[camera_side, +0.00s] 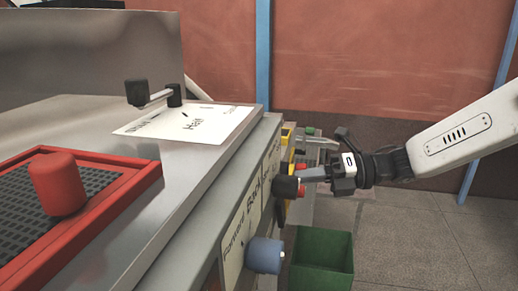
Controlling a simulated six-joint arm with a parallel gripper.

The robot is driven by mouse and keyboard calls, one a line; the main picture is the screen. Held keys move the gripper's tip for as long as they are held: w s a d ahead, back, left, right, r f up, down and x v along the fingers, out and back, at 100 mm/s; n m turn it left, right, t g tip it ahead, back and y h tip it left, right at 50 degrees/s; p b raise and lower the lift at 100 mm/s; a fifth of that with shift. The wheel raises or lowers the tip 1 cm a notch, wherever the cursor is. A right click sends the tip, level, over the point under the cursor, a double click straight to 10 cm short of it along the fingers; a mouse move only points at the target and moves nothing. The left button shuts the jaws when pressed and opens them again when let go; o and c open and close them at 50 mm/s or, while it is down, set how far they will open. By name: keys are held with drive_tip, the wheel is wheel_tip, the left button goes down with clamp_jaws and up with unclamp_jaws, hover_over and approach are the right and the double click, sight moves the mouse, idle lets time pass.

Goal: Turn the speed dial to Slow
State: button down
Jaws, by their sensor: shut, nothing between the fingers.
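My gripper (306,177) reaches in from the right with its fingers shut and pointing left. Its tips are at or right beside a black knob (286,188) on the machine's front panel; I cannot tell whether they touch it. A blue-grey knob (264,255) sits nearer on the same panel, by a label reading "Forward" and "Back". On the machine's top, a black crank-like handle (150,94) stands on a white label plate (192,126). Its lettering is too small and slanted to read surely. I cannot tell which control is the speed dial.
A red-framed tray (128,167) with a dark grid and a red cylinder (57,183) is on the machine at left. A green bin (321,262) stands on the floor below the panel. The floor at right is clear.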

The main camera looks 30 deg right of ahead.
drive_tip(key=shift+s+a+r, duration=0.15)
drive_tip(key=shift+r, duration=0.2)
idle(0.6)
drive_tip(key=shift+w+d+r, duration=0.15)
drive_tip(key=shift+w+d, duration=0.15)
idle(0.3)
drive_tip(key=s+d, duration=0.4)
drive_tip(key=shift+s, duration=0.15)
idle(0.5)
drive_tip(key=shift+d, duration=0.15)
